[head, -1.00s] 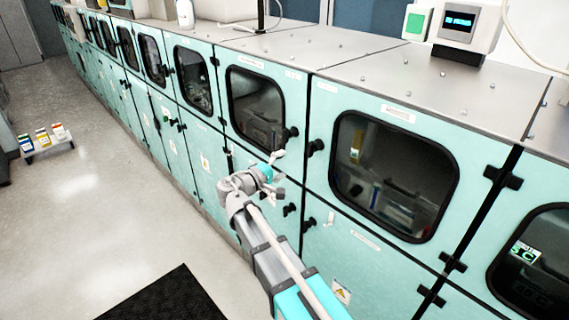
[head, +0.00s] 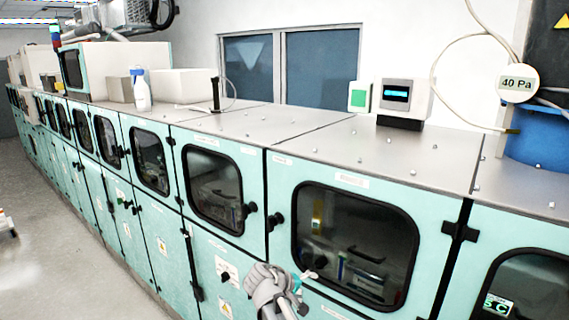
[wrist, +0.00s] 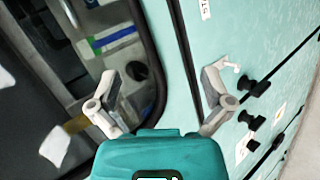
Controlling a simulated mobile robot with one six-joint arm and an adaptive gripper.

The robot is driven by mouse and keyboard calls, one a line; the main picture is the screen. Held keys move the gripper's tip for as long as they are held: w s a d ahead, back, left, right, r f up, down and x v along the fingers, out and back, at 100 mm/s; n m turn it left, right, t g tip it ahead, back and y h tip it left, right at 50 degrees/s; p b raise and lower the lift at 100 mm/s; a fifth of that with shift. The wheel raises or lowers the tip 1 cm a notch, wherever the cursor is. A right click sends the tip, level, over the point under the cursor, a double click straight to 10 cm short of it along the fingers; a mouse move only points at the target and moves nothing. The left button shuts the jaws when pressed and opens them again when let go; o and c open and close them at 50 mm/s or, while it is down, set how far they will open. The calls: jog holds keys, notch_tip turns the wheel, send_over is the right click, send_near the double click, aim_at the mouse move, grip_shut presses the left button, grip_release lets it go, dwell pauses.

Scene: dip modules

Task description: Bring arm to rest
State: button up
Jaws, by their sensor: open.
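My gripper (head: 305,291) is at the bottom of the head view, in front of the teal cabinet fronts, below and left of a large windowed door (head: 354,246). In the wrist view my gripper (wrist: 162,95) has its two grey fingers spread wide apart, with nothing between them. Behind the fingers are the door's dark window (wrist: 75,60) and the teal front (wrist: 245,50). The exact gap between gripper and cabinet is hard to judge.
Black latches (head: 460,231) and knobs (head: 275,221) stick out from the cabinet row. On the grey top stand a white spray bottle (head: 141,93), a small display unit (head: 404,100) and a blue drum (head: 536,135). The floor (head: 50,265) at left is open.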

jog(key=s+d+f+m+g+y+b, duration=0.4)
jog(key=s+d+f+y, duration=0.5)
jog(key=s+f, duration=0.3)
jog(key=shift+s+d+f+m+g, duration=0.4)
jog(key=shift+s+d+m+g, duration=0.4)
jog(key=shift+g, duration=0.2)
